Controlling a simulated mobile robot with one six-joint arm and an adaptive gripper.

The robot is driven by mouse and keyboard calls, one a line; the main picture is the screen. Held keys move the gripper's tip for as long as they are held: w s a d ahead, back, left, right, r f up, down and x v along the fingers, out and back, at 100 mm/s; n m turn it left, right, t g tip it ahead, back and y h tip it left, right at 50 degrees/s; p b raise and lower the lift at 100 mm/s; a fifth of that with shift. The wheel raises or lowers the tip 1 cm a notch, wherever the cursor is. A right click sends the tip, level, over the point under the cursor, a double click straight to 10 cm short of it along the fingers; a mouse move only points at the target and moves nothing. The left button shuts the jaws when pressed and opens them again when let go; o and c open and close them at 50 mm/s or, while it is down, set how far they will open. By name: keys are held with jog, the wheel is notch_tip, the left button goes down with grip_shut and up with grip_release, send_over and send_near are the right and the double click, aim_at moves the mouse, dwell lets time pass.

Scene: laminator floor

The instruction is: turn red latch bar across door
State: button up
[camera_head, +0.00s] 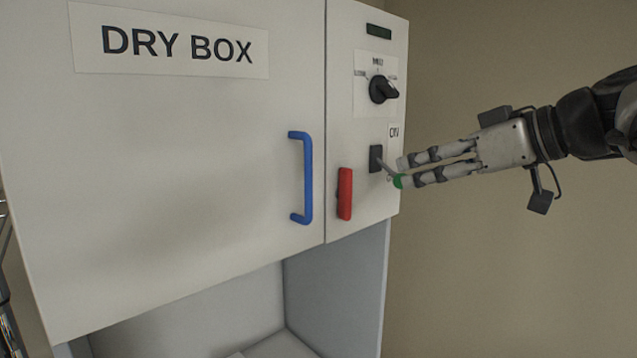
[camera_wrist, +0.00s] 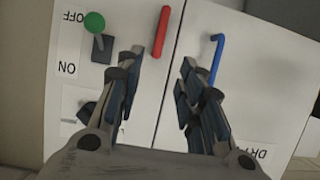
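The red latch bar (camera_head: 345,194) stands upright on the fixed panel, just right of the door seam and not across it. It also shows in the wrist view (camera_wrist: 161,32), top middle. The white dry box door (camera_head: 190,170) looks closed and carries a blue handle (camera_head: 307,178). My gripper (camera_head: 401,172) is right of the latch bar in the head view, fingers pointing left at the panel. In the wrist view my gripper (camera_wrist: 162,62) has its fingers spread with nothing between them. The bar lies beyond the fingertips, apart from them.
A switch lever with a green knob (camera_wrist: 95,22) juts out near my fingers; the knob (camera_head: 398,181) overlaps the lower fingertip in the head view. Its tip is on the OFF side. A black rotary knob (camera_head: 382,89) sits above. Open space lies right of the box.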

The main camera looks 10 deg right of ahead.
aim_at(351, 188)
jog(key=x, duration=1.5)
jog(key=shift+c, duration=0.2)
grip_shut()
